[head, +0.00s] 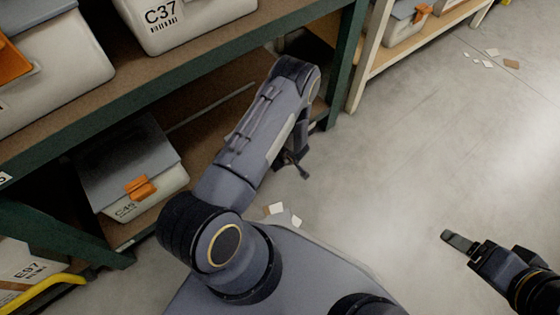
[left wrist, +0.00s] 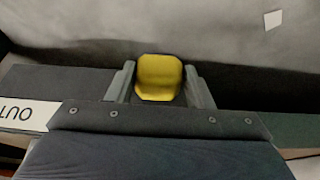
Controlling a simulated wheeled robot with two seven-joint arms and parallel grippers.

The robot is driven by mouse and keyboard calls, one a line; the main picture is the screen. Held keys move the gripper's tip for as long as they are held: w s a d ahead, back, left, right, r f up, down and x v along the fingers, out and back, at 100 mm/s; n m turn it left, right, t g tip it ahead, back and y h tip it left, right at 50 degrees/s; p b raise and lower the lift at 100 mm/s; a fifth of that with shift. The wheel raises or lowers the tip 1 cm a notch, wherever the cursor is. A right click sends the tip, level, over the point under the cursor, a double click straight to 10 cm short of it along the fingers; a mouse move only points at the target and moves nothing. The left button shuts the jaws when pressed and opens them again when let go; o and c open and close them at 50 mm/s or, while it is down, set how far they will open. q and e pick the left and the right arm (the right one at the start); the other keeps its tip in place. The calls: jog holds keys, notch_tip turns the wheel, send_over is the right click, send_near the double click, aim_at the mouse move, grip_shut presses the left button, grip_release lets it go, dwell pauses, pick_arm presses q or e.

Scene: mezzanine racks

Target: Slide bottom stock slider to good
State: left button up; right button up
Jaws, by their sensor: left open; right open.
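A yellow slider knob (left wrist: 158,77) shows in the left wrist view, at the far edge of a dark bar. My left gripper (left wrist: 160,70) is open, with one grey finger on each side of the knob. I cannot tell whether either finger touches it. An upside-down white label reading OUT (left wrist: 22,115) is left of the knob; I see no "good" marking. In the head view my left arm reaches down beside the rack and hides the slider. My right gripper (head: 468,244) is open and empty over the floor at the lower right.
A green-framed rack (head: 345,60) holds bins, with C37 (head: 200,22) on an upper shelf and a grey-lidded bin (head: 130,165) lower down. A yellow bar (head: 45,290) is at lower left. Paper scraps (head: 490,55) lie on the floor. The floor at right is mostly clear.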

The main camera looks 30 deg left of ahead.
pick_arm(q)
jog(key=o, duration=0.4)
jog(key=shift+s+a, duration=0.15)
jog(key=shift+s, duration=0.15)
jog(key=shift+w, duration=0.1)
jog(key=shift+d+r, duration=0.2)
jog(key=shift+r, duration=0.15)
jog(key=p+v, duration=0.3)
jog(key=v, duration=0.4)
jog(key=shift+p, duration=0.35)
